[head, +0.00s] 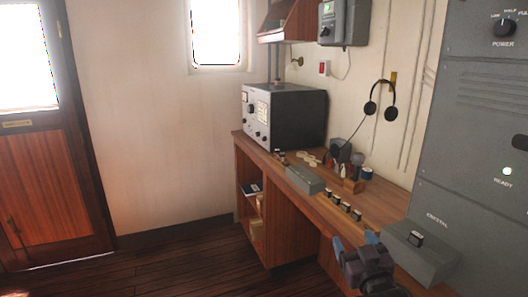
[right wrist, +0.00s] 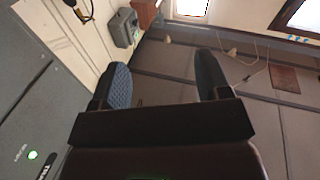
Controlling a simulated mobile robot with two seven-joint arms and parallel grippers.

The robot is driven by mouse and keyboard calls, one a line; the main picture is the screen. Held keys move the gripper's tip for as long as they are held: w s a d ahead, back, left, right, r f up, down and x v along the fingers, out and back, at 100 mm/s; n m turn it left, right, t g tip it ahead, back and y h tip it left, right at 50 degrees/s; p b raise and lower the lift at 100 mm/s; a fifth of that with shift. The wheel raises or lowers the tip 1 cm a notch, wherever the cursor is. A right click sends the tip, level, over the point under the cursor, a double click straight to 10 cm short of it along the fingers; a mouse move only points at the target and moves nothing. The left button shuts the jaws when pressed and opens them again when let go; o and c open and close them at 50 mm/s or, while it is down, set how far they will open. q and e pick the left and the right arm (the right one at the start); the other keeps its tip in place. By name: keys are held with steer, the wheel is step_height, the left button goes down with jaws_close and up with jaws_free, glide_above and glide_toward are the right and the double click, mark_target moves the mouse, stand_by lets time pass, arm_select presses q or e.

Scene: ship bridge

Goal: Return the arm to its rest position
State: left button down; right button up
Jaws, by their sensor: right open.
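My right gripper (head: 356,240) is at the bottom right of the head view, by the front edge of the wooden desk (head: 325,208). In the right wrist view, the right gripper (right wrist: 161,68) has its two dark fingers spread wide with nothing between them. My left gripper is in neither view.
A grey box labelled crystal (head: 420,258) sits on the desk close to my right gripper. A tall grey cabinet (head: 475,130) stands at the right. A radio set (head: 300,118), small items and headphones (head: 371,108) are farther back. The dark floor (head: 190,262) at left is clear.

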steer(key=s+d+f+m+g+h, duration=0.1)
steer(key=s+d+f+g, duration=0.2)
steer(key=s+f, duration=1)
steer(key=s+d+f+m+g+h, duration=0.1)
steer(key=s+d+f+g, duration=0.3)
steer(key=s+f, duration=0.9)
step_height(320, 180, down, 2)
steer(key=shift+s, duration=0.4)
